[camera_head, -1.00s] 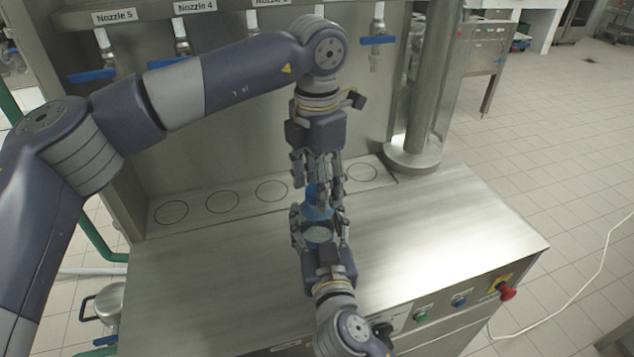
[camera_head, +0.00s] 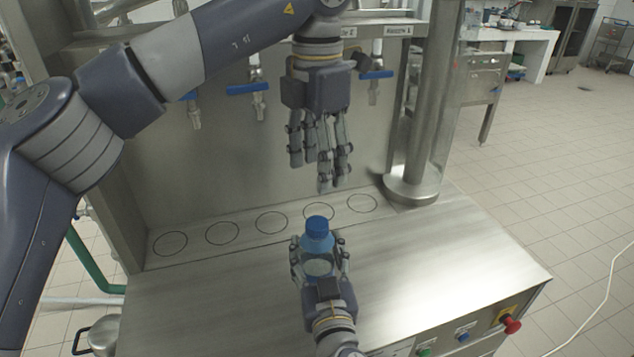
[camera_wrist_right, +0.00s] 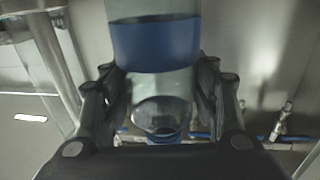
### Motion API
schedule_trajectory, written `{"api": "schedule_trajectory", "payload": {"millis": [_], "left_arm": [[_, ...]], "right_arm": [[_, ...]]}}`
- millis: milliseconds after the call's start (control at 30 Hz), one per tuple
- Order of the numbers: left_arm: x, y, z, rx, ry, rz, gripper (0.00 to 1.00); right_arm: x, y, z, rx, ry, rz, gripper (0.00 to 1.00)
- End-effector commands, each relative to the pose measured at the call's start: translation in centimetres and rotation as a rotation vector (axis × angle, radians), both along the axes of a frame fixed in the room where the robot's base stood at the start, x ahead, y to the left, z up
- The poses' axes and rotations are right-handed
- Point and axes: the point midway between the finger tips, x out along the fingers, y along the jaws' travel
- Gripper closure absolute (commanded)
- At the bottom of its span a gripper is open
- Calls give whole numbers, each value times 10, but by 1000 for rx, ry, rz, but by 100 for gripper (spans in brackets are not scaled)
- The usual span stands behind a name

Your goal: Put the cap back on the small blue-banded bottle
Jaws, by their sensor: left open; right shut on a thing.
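The small blue-banded bottle (camera_head: 318,243) stands upright in my right gripper (camera_head: 320,262), low in the middle of the head view. My right gripper is shut on its body. The blue cap (camera_head: 317,225) sits on top of the bottle's neck; how tightly it is seated I cannot tell. My left gripper (camera_head: 324,182) is open and empty, pointing down above and behind the bottle, apart from the cap.
The steel worktop (camera_head: 220,300) is clear around the bottle. A strip with several marked circles (camera_head: 222,233) runs behind it, below blue-handled nozzles (camera_head: 260,90). A steel column (camera_head: 425,130) stands at the right. Buttons (camera_head: 463,336) line the front edge.

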Motion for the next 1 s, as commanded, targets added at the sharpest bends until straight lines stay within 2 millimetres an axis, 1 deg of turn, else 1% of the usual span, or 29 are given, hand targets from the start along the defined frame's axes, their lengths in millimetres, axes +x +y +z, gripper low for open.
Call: {"api": "schedule_trajectory", "payload": {"millis": [133, 367, 400, 467, 833, 933, 1000], "left_arm": [[0, 0, 6, 1, 1, -1, 44], [0, 0, 6, 1, 1, -1, 44], [0, 0, 6, 1, 1, -1, 44], [0, 0, 6, 1, 1, -1, 44], [0, 0, 6, 1, 1, 0, 44], [0, 0, 6, 1, 1, 0, 44], [0, 0, 6, 1, 1, 0, 44]], "right_arm": [[0, 0, 0, 1, 0, 0, 100], [0, 0, 0, 1, 0, 0, 100], [0, 0, 0, 1, 0, 0, 37], [0, 0, 0, 0, 0, 0, 23], [-1, 0, 0, 0, 0, 0, 22], [-5, -1, -1, 1, 2, 1, 22], [-12, -2, -1, 1, 2, 1, 22]]}}
